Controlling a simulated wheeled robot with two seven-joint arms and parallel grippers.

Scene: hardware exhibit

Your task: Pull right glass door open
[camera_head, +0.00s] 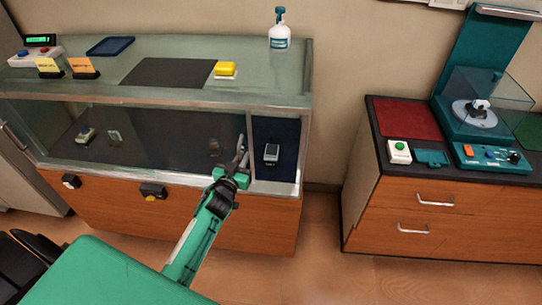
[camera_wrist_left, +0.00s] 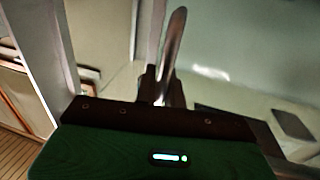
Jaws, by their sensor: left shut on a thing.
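The glass display cabinet (camera_head: 170,92) stands at the left of the head view, with a glass front above wood panels. The right glass door (camera_head: 225,135) is in its front; its exact edges are hard to tell through the reflections. My left gripper (camera_head: 241,160) is at the front near the right end, shut on what looks like the door's upright handle. In the left wrist view a slim metal bar (camera_wrist_left: 174,42) rises from between the dark fingers (camera_wrist_left: 162,88). The fingertips' contact is partly hidden. My right gripper is not in view.
Inside the cabinet, a small device (camera_head: 271,152) stands before a dark blue panel on the right. A wooden counter (camera_head: 400,190) stands at right, with free floor between.

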